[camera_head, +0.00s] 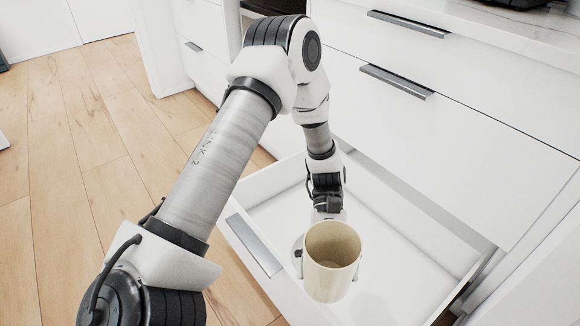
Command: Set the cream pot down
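The cream pot (328,281) is upright and empty, at the open drawer (405,242) in the lower middle of the head view. My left gripper (327,246) reaches down from behind the pot, with its fingers at the pot's left and right sides, gripping it. The pot hides much of the fingers. I cannot tell whether the pot's base touches the drawer floor or hangs above it. My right gripper is not in view.
The open drawer has low white walls and a grey handle (254,246) on its front. Its visible floor is bare. White closed drawer fronts (430,125) rise behind it, under a pale countertop (500,30). Wooden floor (75,180) lies clear at left.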

